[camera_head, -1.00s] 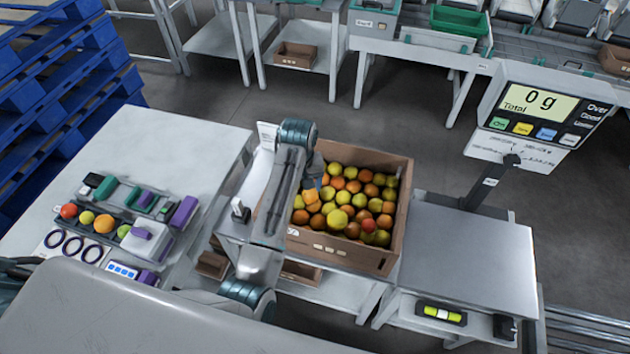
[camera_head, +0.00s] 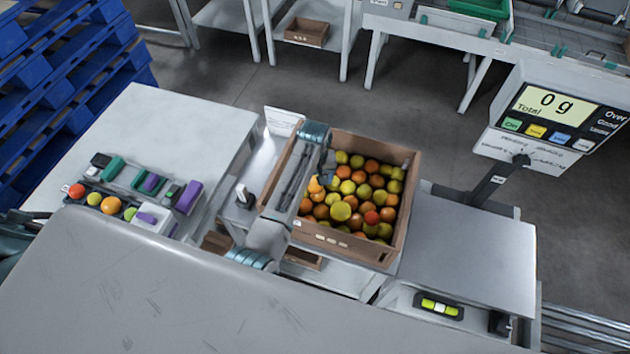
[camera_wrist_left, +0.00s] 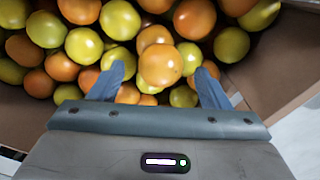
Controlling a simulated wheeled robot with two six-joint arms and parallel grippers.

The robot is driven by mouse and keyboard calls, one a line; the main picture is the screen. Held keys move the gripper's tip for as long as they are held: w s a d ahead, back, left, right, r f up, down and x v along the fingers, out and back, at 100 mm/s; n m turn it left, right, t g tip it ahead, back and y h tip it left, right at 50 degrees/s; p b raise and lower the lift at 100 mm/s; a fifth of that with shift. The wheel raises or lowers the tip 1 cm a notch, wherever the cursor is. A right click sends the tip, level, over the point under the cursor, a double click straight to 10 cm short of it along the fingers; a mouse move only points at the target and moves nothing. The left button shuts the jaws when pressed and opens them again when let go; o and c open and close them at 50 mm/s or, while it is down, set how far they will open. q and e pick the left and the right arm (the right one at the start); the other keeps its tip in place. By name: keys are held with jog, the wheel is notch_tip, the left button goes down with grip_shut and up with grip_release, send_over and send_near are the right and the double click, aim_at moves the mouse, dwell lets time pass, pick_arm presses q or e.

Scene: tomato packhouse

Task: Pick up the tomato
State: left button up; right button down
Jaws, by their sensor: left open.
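A cardboard box (camera_head: 352,249) full of yellow, orange and red tomatoes stands in the middle of the head view. My left arm reaches over the box's left side, and my left gripper (camera_head: 323,183) is at the tomatoes there. In the left wrist view my left gripper (camera_wrist_left: 152,85) is open, with one finger on each side of an orange tomato (camera_wrist_left: 160,65). I cannot tell whether the fingers touch it. Other tomatoes lie close around and below it. The right gripper is not in view.
A scale plate (camera_head: 470,250) with a display (camera_head: 550,107) reading 0 g stands right of the box. A white table (camera_head: 165,130) at left holds tools and several sample fruits. Blue pallets (camera_head: 70,80) are stacked at far left.

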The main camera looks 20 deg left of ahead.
pick_arm(q)
jog(key=shift+f, duration=1.1)
jog(key=shift+s, duration=0.1)
jog(key=c, duration=0.8)
